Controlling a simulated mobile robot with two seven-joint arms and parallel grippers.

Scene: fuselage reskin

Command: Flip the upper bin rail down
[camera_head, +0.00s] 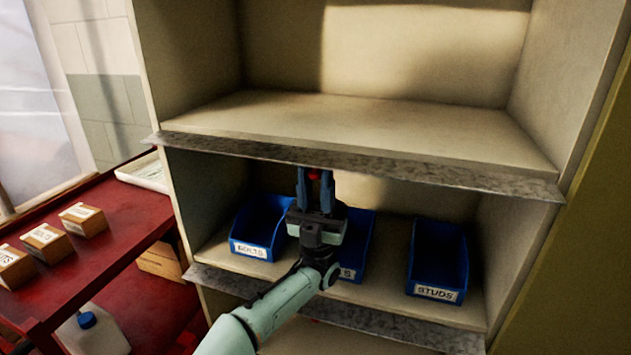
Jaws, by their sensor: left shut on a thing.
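The upper bin rail (430,173) is a long grey metal strip along the front edge of the upper shelf. It slants outward and runs the full width of the shelving unit. My left gripper (315,176) reaches up from below to the rail's underside, left of its middle. Its fingers are shut on the rail, with a small red spot showing between them. The exact grip point is partly hidden by the fingers and the rail. My right gripper is not in view.
Below, a lower rail (400,328) edges a shelf holding blue bins: a left bin (262,222), a middle bin (359,240) partly behind my gripper, and a "STUDS" bin (438,262). The upper shelf (350,122) is empty. A red cart (125,225) with small boxes stands left.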

